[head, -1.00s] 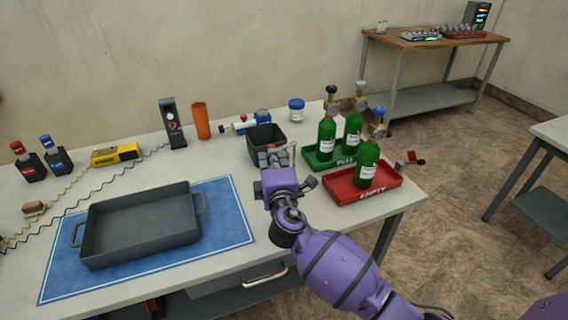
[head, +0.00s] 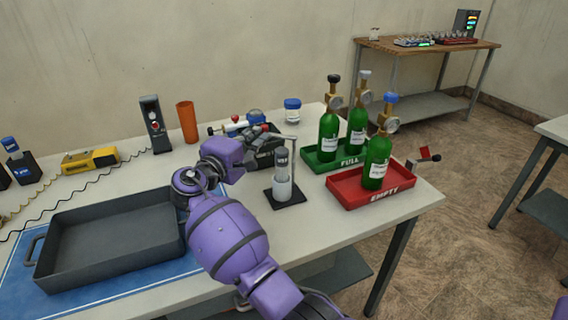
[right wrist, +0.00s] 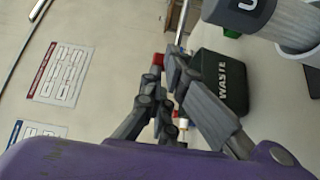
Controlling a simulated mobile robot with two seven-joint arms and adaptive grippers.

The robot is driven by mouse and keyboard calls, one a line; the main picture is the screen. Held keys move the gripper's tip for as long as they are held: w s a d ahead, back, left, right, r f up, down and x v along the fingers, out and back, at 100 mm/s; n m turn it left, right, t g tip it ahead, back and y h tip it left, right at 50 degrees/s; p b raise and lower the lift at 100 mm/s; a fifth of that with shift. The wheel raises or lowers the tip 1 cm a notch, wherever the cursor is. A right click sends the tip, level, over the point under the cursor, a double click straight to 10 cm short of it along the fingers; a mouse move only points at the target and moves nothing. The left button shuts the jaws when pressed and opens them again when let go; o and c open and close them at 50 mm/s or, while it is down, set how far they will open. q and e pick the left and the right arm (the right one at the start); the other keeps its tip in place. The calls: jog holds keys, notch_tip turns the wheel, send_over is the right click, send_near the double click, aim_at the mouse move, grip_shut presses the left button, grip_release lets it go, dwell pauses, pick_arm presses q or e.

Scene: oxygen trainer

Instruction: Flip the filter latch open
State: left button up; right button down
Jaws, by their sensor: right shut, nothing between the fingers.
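My right gripper (head: 268,134) is left of the cylinder, over the black bin, shut and empty. Its fingertips (right wrist: 171,68) show near the rod; whether they touch is unclear. My left gripper is out of view.
The black waste bin (right wrist: 232,85) is below my right gripper. A green tray (head: 322,164) and a red tray (head: 345,198) with green cylinders stand to the right. A grey pan (head: 110,238) lies at the left. Bare table lies in front of the black base.

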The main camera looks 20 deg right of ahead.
pick_arm(q)
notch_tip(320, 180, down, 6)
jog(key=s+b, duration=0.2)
jog(key=b, duration=0.4)
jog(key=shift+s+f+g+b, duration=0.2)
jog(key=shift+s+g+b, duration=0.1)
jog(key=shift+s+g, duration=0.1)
pick_arm(e)
jog(key=w+d+m+g+h, duration=0.2)
jog(key=w+d+m+g, duration=0.1)
jog(key=w, duration=0.2)
jog(key=shift+w+d+g+h, duration=0.2)
jog(key=shift+d+g+h, duration=0.1)
jog(key=shift+g+h, duration=0.1)
jog(key=shift+r, duration=0.15)
jog(key=shift+d+r, duration=0.1)
